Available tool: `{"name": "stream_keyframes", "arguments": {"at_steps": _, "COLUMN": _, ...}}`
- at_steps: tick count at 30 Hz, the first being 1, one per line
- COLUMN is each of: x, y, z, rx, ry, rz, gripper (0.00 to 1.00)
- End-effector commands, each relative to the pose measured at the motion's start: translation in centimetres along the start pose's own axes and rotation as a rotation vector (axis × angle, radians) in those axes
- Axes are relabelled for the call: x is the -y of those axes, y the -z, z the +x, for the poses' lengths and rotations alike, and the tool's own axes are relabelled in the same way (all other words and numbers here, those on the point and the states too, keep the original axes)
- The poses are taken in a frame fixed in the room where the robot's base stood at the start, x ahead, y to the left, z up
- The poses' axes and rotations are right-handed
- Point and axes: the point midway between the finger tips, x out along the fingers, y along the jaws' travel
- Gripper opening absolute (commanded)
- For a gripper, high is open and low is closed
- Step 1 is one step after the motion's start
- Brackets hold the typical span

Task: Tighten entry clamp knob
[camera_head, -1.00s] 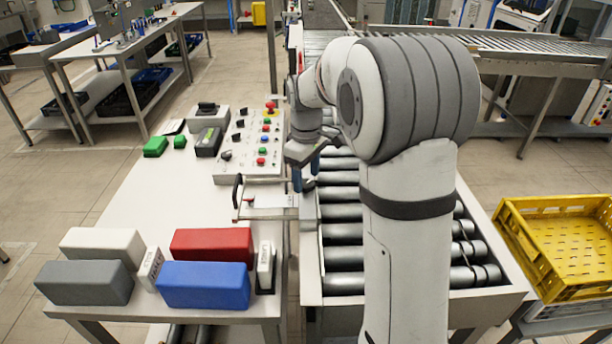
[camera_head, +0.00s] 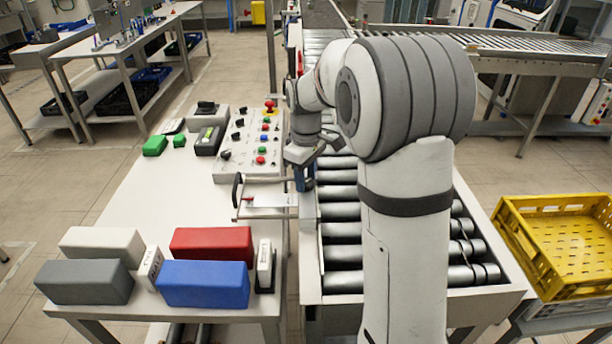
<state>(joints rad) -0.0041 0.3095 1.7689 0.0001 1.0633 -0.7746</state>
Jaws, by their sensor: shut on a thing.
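My gripper (camera_head: 304,179) points down at the left side rail of the roller conveyor, with blue fingers. It is shut on the dark clamp knob (camera_head: 309,184), of which only a small part shows beside the fingers. The rest of the knob is hidden by the fingers and my wrist. How tight the knob is cannot be seen.
The white table (camera_head: 130,210) left of the conveyor (camera_head: 342,257) carries a control panel (camera_head: 250,150), a black-handled bracket (camera_head: 265,205) and several coloured blocks. A yellow crate (camera_head: 560,290) stands at the right. The near rollers are empty.

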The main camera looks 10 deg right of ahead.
Motion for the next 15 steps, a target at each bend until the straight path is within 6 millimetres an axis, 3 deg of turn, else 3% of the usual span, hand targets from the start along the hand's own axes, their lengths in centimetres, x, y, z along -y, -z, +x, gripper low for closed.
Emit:
{"name": "stream_keyframes", "arguments": {"at_steps": 8, "x": 0.01, "y": 0.03, "z": -0.05, "rx": 0.000, "ry": 0.000, "rz": 0.052, "gripper": 0.15}}
{"name": "stream_keyframes", "arguments": {"at_steps": 15, "x": 0.01, "y": 0.05, "z": -0.07, "rx": 0.000, "ry": -0.001, "rz": 0.205, "gripper": 0.15}}
